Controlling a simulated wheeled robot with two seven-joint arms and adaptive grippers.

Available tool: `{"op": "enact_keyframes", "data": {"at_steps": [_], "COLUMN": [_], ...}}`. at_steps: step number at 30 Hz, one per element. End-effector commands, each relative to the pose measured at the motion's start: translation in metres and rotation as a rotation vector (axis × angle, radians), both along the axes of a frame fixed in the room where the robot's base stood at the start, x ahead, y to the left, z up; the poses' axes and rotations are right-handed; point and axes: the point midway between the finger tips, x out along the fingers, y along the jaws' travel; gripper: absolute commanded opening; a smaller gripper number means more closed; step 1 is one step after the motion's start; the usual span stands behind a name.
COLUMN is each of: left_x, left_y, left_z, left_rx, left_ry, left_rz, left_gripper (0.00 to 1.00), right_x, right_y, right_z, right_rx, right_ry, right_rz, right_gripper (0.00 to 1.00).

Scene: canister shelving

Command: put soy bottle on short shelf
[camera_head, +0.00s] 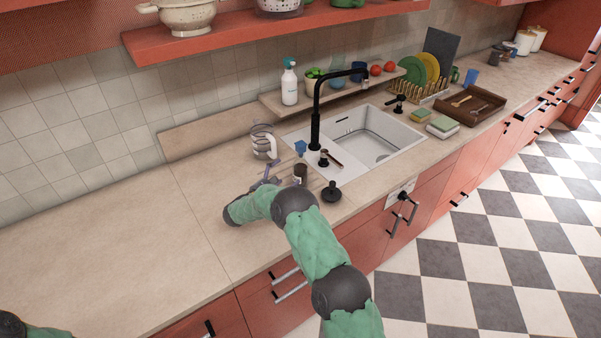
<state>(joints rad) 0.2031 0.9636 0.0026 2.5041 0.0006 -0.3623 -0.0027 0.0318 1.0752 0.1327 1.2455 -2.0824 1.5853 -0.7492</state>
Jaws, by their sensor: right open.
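A small dark bottle with a pale label (300,174), which looks like the soy bottle, stands upright on the counter left of the sink's front corner. My right gripper (271,176) is open and empty, low over the counter just left of this bottle. My own arm partly covers the gripper, and I cannot tell whether it touches the bottle. The low wooden shelf (271,103) behind the sink, likely the short shelf, carries a white bottle (289,84), a green plant and red fruits. My left gripper is out of view; only part of the left arm shows at bottom left.
A glass-and-white jug (264,142) stands behind the gripper. A black tap (316,115) rises by the sink (375,138). A black stopper-like object (331,193) lies right of the bottle. A red upper shelf (240,32) hangs above. The left counter is clear.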

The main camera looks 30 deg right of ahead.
Motion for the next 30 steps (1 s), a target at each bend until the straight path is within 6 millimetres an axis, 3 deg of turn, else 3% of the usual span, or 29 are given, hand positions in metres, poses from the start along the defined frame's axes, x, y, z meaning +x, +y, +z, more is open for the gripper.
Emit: {"op": "enact_keyframes", "data": {"at_steps": [6,14,24,30], "left_x": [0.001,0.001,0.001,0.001], "left_y": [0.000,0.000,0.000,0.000], "left_z": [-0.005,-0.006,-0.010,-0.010], "left_rx": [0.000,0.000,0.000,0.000], "left_ry": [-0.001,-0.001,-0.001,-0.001], "left_rz": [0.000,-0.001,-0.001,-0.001], "left_gripper": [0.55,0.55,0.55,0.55], "right_x": [0.000,0.006,0.022,0.026], "right_y": [0.000,-0.017,-0.062,-0.071], "right_z": [-0.036,-0.035,-0.035,-0.034], "right_rx": [0.000,0.001,0.000,0.000], "right_ry": [0.001,0.000,-0.001,0.000], "right_rz": [0.000,-0.001,-0.003,0.001], "right_gripper": [1.00,1.00,1.00,1.00]}}
